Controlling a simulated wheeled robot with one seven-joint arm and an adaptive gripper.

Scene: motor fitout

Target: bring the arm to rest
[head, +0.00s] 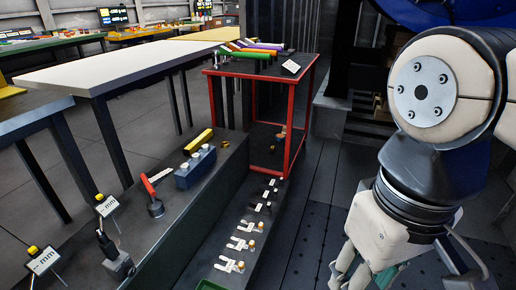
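My arm fills the right side of the head view, with a large white and black joint at the upper right. Below it the wrist hangs down to my gripper (352,272) at the bottom edge. The gripper's pale fingers point downward over the dark floor, to the right of the low dark bench, apart from it. The picture's edge and the wrist cut off part of the hand. I see nothing clearly held, and whether the fingers are open or shut does not show.
A low dark bench (190,240) carries several small fittings, a blue-grey block (195,170) and a red-handled tool (152,195). A red-framed cart (301,120) with coloured items on top stands behind. A white table (110,65) is at left. Dark floor (325,185) between cart and arm is clear.

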